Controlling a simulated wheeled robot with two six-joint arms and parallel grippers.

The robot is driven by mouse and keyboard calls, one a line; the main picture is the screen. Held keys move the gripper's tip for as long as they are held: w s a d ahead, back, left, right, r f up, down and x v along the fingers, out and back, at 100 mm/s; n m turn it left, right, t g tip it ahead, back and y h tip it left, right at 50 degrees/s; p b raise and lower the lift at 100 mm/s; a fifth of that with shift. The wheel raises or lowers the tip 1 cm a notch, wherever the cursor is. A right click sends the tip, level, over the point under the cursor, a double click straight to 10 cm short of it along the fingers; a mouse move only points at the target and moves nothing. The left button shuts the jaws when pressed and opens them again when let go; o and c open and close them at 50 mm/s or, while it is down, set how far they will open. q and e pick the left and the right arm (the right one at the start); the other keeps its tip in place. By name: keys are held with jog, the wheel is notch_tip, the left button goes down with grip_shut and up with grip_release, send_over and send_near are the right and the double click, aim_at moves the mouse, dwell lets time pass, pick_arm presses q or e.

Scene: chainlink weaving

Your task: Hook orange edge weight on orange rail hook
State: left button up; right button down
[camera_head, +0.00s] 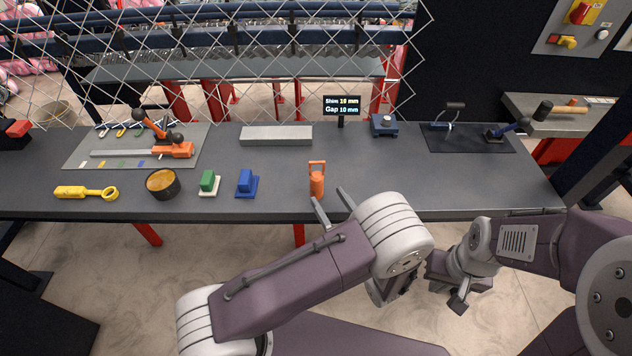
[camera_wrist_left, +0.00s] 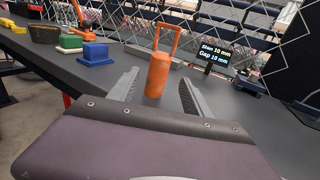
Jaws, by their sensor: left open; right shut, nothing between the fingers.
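The orange edge weight (camera_head: 317,183), a cylinder with a loop handle on top, stands upright near the front edge of the bench (camera_head: 400,170). My left gripper (camera_head: 327,195) is open and empty, its two fingers pointing at the weight. In the left wrist view the weight (camera_wrist_left: 157,76) appears between the open fingertips (camera_wrist_left: 158,82), with no clear contact. My right gripper (camera_head: 459,302) is shut and empty, low in front of the bench. I cannot make out an orange rail hook in these views.
Left of the weight are a blue block (camera_head: 246,182), a green block (camera_head: 208,182), a dark cup (camera_head: 163,184) and a yellow ring tool (camera_head: 86,192). A grey bar (camera_head: 276,136) and small display (camera_head: 342,106) stand behind. Chainlink mesh (camera_head: 250,40) hangs at the back.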

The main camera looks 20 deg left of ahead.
aim_at(320, 184)
pick_arm(q)
jog(key=shift+w+a+r, duration=0.1)
jog(key=shift+w+a, duration=0.05)
jog(key=shift+a, duration=0.15)
jog(key=p+x, duration=0.1)
jog(key=x, duration=0.3)
jog(key=shift+r, duration=0.15)
jog(key=shift+w+a, duration=0.2)
jog(key=shift+w, duration=0.05)
jog(key=shift+s, duration=0.1)
jog(key=c, duration=0.4)
grip_shut()
